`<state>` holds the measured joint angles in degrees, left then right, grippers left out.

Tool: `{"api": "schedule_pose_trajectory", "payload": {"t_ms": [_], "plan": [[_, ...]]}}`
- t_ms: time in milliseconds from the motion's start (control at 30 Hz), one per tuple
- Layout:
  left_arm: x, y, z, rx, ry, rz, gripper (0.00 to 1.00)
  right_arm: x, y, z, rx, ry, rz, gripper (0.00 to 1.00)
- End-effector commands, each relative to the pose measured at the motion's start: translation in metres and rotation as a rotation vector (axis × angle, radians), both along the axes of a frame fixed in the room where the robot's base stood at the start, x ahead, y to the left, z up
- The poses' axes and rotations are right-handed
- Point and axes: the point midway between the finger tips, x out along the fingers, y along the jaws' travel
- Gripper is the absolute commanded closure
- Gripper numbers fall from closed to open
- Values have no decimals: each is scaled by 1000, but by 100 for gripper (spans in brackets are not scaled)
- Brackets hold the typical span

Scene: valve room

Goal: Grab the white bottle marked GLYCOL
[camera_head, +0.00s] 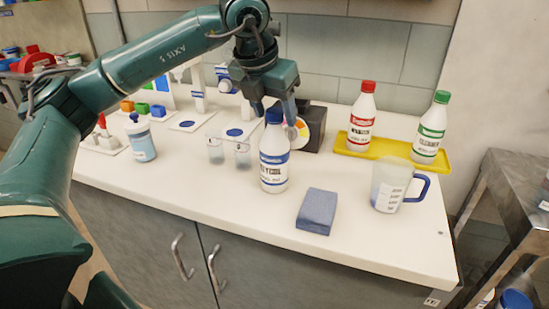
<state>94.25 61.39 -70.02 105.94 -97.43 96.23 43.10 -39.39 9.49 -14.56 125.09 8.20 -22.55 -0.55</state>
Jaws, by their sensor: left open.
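The white GLYCOL bottle (274,166) stands upright on the white counter (380,247), with a blue cap and a blue-banded label. My left gripper (274,110) is at the height of its cap, pointing down. One finger shows on each side of the cap, and the gripper is open. I cannot tell whether a finger touches the cap. My right gripper is out of view.
A yellow tray (380,153) holds a red-capped bottle (362,118) and a green-capped bottle (430,128). A blue-grey block (317,211) and a blue-handled measuring jug (391,185) stand right of the bottle. Clear beakers (243,155) stand left; a dark box (313,128) is behind.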

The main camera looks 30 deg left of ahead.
Motion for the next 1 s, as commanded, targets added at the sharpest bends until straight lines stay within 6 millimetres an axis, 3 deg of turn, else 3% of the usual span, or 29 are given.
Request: {"api": "schedule_pose_trajectory", "payload": {"t_ms": [133,367,1000], "plan": [[5,0,-13,-1,1,0,45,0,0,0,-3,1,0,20],[6,0,-14,-1,-1,0,45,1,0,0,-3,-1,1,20],[6,0,-13,-1,-1,0,96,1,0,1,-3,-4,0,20]]}}
